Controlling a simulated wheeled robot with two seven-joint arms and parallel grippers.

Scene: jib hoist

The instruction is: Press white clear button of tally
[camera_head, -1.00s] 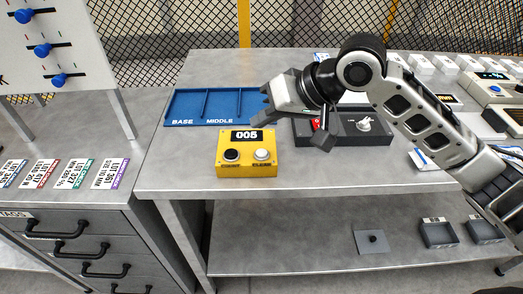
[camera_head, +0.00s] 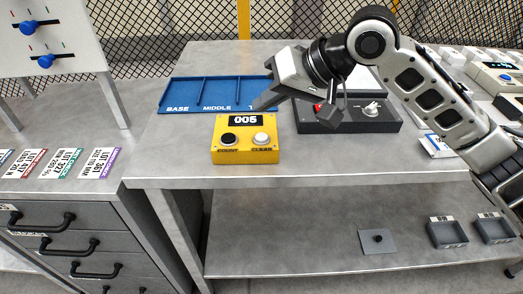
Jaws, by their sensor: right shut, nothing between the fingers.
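The yellow tally box (camera_head: 245,148) stands on the grey workbench near its front edge. Its display (camera_head: 245,121) reads 005. A black button (camera_head: 230,139) marked COUNT is on the left and the white clear button (camera_head: 261,137) is on the right of its top. Both buttons are uncovered. My right gripper (camera_head: 264,102) hangs above and behind the tally's right side, pointing down and left, apart from the white button. It is shut with nothing in it. My left gripper is not in view.
A blue tray (camera_head: 190,107) with labelled compartments lies behind the tally. A dark control box (camera_head: 350,124) with a red button and a switch stands to the right, close to my right gripper. The bench front left of the tally is clear.

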